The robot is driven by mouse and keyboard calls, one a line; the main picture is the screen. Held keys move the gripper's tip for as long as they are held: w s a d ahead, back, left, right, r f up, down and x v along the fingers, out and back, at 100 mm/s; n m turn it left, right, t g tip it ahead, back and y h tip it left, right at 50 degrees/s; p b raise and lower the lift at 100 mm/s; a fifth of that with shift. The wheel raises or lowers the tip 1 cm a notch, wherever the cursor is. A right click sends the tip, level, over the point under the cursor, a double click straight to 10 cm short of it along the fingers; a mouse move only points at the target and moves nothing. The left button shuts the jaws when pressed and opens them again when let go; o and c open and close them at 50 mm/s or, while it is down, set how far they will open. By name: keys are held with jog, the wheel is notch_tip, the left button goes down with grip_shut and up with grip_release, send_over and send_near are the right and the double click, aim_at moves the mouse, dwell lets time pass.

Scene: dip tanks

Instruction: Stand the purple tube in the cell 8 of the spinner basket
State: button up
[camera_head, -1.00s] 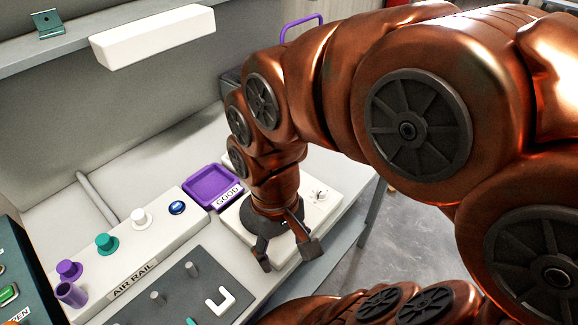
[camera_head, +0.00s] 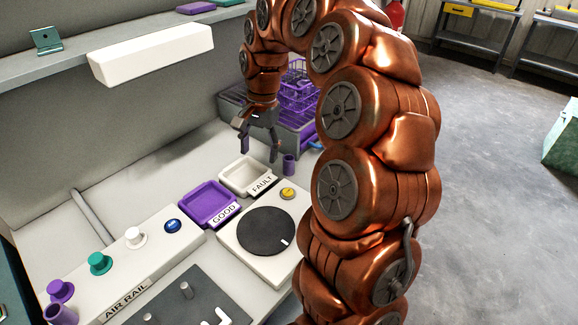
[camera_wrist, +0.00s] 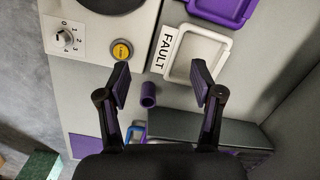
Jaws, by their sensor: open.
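A purple tube (camera_head: 289,164) stands on the light bench, beside the right fingertip of my gripper (camera_head: 260,150) in the head view. In the wrist view the tube (camera_wrist: 148,94) shows between the two spread fingers of my gripper (camera_wrist: 160,78), touching neither. My gripper is open and empty, pointing down. A purple wire basket (camera_head: 298,92) stands behind the gripper on a grey unit, partly hidden by my arm; its cells and numbers cannot be read. Another purple tube-like piece (camera_head: 61,315) is at the front left, by the air rail.
A white FAULT tray (camera_head: 238,187) and a purple GOOD tray (camera_head: 194,216) lie in front of the gripper. A white box with a dark disc (camera_head: 265,232) and yellow button (camera_head: 288,194) is nearer. The air rail (camera_head: 125,278) is left. The grey unit (camera_head: 233,106) edges the bench behind.

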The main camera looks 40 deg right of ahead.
aim_at(288, 159)
jog(key=w+d+f+m, duration=0.2)
jog(key=d+m, duration=0.1)
jog(key=d, duration=0.3)
jog(key=w+d+f+m, duration=0.2)
jog(key=d+m, duration=0.1)
jog(key=d, duration=0.3)
jog(key=shift+w+a+f+p, duration=0.1)
jog(key=shift+f+p, duration=0.6)
jog(key=shift+f, duration=1.4)
jog(key=shift+w+f+p, duration=0.1)
jog(key=shift+f+p, duration=0.6)
jog(key=shift+f, duration=1.35)
grip_shut()
